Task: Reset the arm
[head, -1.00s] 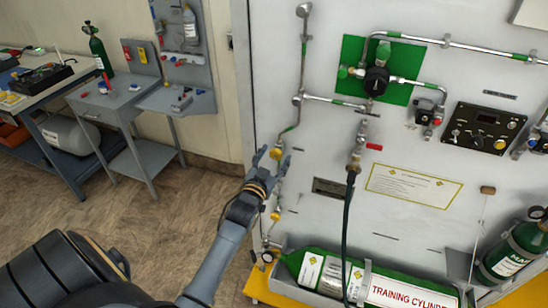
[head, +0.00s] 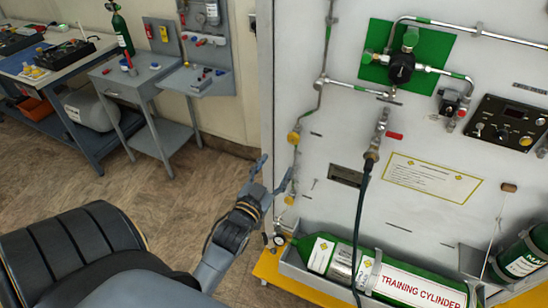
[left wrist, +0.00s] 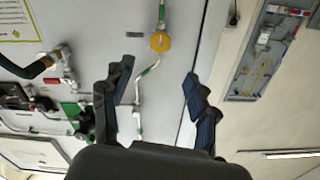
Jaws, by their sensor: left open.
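My left gripper (head: 272,178) is open and empty in front of the lower left part of the white panel (head: 345,120). One finger overlaps the thin vertical pipe in the head view; I cannot tell whether they touch. An upper yellow valve knob (head: 294,138) sits on this pipe above the fingers. A lower yellow knob (head: 289,200) shows just right of the gripper. In the left wrist view, my left gripper (left wrist: 158,80) has its fingers spread apart, with a yellow knob (left wrist: 160,42) beyond the gap. My right gripper is not in view.
A green training cylinder (head: 335,257) lies in a tray at the panel's foot. A black hose (head: 361,210) hangs from the panel. A grey side table (head: 135,75) and a workbench (head: 45,65) stand at the left. The floor (head: 130,190) between is clear.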

